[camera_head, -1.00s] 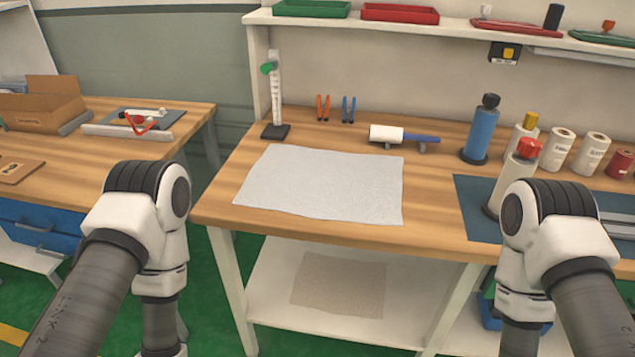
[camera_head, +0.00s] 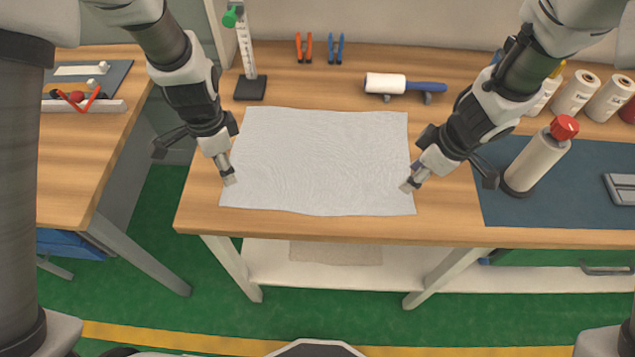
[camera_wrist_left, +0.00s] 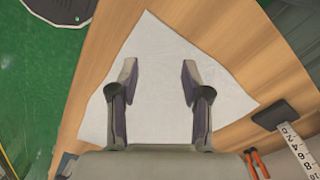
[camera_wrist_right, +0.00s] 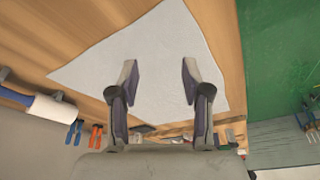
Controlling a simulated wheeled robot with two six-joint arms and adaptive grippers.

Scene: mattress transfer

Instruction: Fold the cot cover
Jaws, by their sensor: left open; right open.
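The cot cover (camera_head: 320,160) is a thin white cloth lying flat and spread out on the wooden workbench. It also shows in the left wrist view (camera_wrist_left: 155,85) and the right wrist view (camera_wrist_right: 155,60). My left gripper (camera_head: 229,180) is open above the cloth's left edge, near its front left corner. My right gripper (camera_head: 408,187) is open above the right edge, near the front right corner. Both wrist views show the fingers apart with the cloth beyond them and nothing between them. Whether the fingertips touch the cloth I cannot tell.
A measuring stand (camera_head: 249,86) is behind the cloth's left side. A lint roller (camera_head: 400,86) and orange pliers (camera_head: 304,48) and blue pliers (camera_head: 336,48) lie behind it. A red-capped bottle (camera_head: 540,160) stands on a dark mat (camera_head: 590,195) at right. Bare wood runs along the bench front.

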